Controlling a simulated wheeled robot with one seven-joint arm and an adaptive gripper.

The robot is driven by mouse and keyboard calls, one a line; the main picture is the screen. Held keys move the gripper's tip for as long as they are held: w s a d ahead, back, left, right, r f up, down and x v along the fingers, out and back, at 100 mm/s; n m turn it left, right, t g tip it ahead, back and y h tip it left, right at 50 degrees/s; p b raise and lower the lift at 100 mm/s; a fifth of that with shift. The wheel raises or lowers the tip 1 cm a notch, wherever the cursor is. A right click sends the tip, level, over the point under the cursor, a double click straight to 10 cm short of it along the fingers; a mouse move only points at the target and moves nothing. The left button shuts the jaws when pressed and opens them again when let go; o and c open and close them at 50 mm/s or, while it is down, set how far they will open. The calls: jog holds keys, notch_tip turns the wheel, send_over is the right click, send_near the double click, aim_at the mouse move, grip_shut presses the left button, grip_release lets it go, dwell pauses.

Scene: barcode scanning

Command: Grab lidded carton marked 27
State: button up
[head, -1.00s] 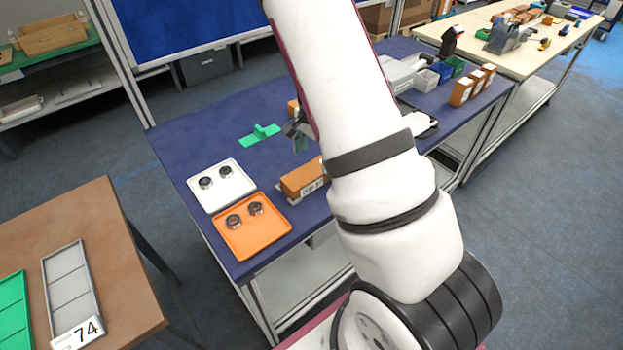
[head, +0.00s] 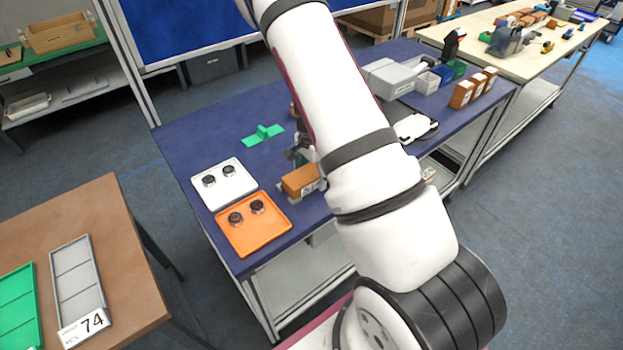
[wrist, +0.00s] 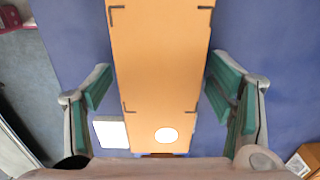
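An orange-brown carton (head: 300,180) stands on the blue table beside the orange tray, partly hidden by my arm. The wrist view shows a long orange carton top (wrist: 160,75) with dark corner marks and a white round spot, which appears to be this same carton. My gripper (wrist: 160,88) is open, with one green-padded finger on each side of the carton and narrow gaps visible. In the head view my gripper (head: 300,150) is mostly hidden behind my arm. No number 27 can be read on the carton in either view.
An orange tray (head: 272,244) and a white tray (head: 237,190) hold dark round parts. A green part (head: 263,135) lies farther back. Several small cartons (head: 461,95) stand at the table's right. Another carton (wrist: 303,160) shows at the wrist view's lower right corner.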

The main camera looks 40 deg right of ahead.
jog(key=c, duration=1.1)
